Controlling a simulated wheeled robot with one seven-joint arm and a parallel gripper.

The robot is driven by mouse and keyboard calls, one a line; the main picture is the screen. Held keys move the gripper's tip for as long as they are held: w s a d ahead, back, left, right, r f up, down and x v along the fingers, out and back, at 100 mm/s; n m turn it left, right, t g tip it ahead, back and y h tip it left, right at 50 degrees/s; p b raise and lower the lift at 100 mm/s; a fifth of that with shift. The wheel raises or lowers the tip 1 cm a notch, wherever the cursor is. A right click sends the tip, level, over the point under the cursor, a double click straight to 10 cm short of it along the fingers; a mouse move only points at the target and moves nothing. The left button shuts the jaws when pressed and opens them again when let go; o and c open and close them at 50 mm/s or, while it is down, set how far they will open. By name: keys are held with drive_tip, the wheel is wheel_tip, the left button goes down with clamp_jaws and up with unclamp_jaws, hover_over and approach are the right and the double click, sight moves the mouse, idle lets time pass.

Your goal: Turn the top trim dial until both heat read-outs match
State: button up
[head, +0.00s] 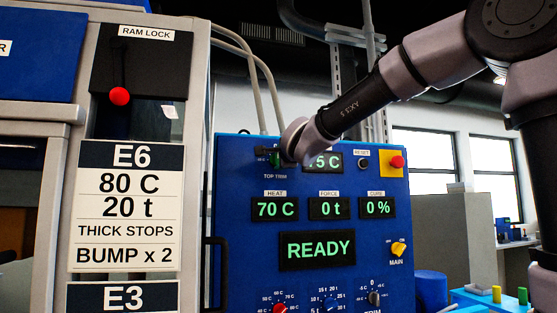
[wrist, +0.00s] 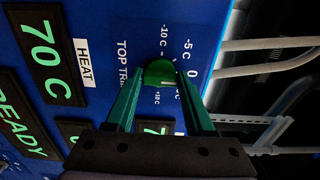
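The top trim dial (wrist: 159,73) is a green knob with a pale mark, on a scale from -10 C to +10 C. My gripper (wrist: 160,76) has its two green fingers on either side of the knob, tips against its edges. In the head view my gripper (head: 277,158) is at the panel's upper left, and the wrist hides most of the dial. The upper heat read-out (head: 328,161) shows 5 C with its first digit hidden by my wrist; the wrist view shows a 7 there. The lower heat read-out (head: 275,208) shows 70 C.
The blue panel (head: 235,180) also carries force and cure read-outs, a READY display (head: 317,250), a red button (head: 397,162), a yellow main switch (head: 398,248) and lower dials. A recipe card (head: 125,207) hangs at left. Pale pipes (wrist: 265,44) run beside the panel.

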clamp_jaws()
drive_tip(key=shift+n, duration=4.4)
drive_tip(key=shift+f, duration=0.1)
drive_tip(key=o, duration=0.6)
unclamp_jaws()
